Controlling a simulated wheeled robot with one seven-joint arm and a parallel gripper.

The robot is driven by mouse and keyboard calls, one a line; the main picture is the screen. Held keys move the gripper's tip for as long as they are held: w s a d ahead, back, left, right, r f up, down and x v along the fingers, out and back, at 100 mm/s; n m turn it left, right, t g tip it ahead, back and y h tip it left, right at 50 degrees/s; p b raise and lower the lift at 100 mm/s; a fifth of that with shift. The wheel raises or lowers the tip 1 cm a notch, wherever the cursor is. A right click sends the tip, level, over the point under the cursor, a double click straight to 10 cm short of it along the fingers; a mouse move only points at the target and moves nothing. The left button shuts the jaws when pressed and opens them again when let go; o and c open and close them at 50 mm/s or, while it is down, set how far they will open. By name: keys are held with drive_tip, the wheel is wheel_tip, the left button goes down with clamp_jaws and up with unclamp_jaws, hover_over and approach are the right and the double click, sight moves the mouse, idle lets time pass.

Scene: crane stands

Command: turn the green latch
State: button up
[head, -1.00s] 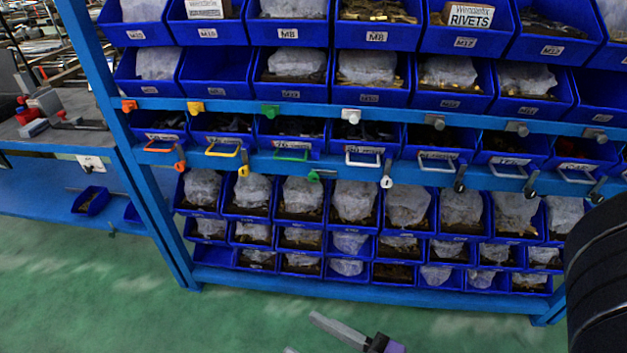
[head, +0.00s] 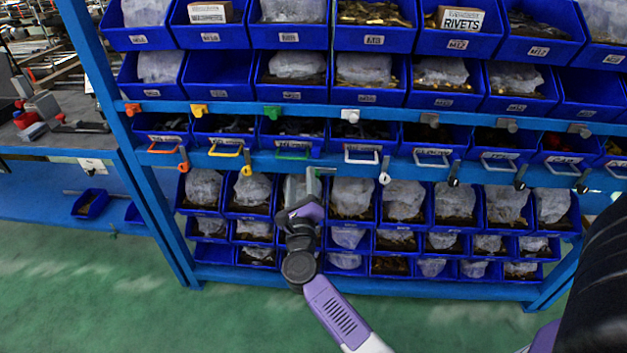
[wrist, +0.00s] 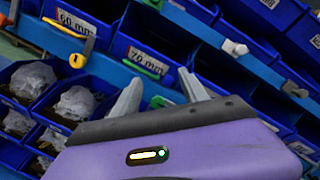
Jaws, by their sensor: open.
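The green latch (head: 324,172) sits on the lower blue beam in the head view, partly hidden by my gripper. In the wrist view the green latch (wrist: 158,102) shows small between my two fingers, beyond the purple wrist body. My gripper (wrist: 160,78) is open, with one finger on each side of the latch and nothing held. In the head view my gripper (head: 302,182) is raised at the lower beam just beside the latch. I cannot tell whether a finger touches it.
A green handle (head: 293,154) and green knob (head: 271,112) are above the latch. A yellow latch (head: 246,170) is to the left and a white latch (head: 384,178) to the right. Blue bins with bagged parts fill the rack. Green floor (head: 90,300) is clear at front left.

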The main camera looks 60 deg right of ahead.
wheel_tip(320, 180, down, 6)
drive_tip(key=s+d+m+g, duration=0.2)
drive_tip(key=m+g, duration=0.1)
drive_tip(key=m, duration=0.4)
drive_tip(key=x, duration=0.7)
drive_tip(key=shift+w+d+f+y, duration=0.2)
drive_tip(key=shift+w+f+y, duration=0.1)
drive_tip(key=shift+y, duration=0.1)
drive_tip(key=shift+s, duration=0.1)
clamp_jaws()
